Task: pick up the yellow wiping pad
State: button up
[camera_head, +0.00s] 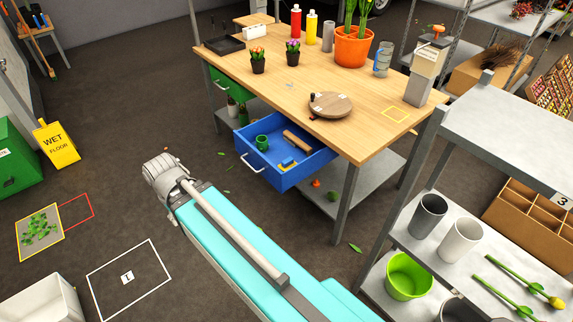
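A small yellow item (288,164) lies in the open blue drawer (262,176) under the wooden table. It is near the front of the drawer, beside a brown block-like object (297,141). It is too small to tell for sure whether it is the wiping pad. A green cup (262,142) is at the left of the same drawer. My arm reaches in from the bottom of the head view and ends in grey joints left of the drawer, apart from it. I see no gripper fingers.
The wooden table (355,139) carries a round board (330,104), an orange pot (352,47), bottles and small flowerpots. A grey shelf (520,140) with cups stands at the right. Floor left of the drawer is mostly clear.

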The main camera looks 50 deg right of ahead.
aim_at(288, 163)
jog(key=z, duration=1.4)
jog(key=k, duration=0.5)
jog(key=u, duration=0.25)
jog(key=i, duration=0.25)
jog(key=z, duration=0.05)
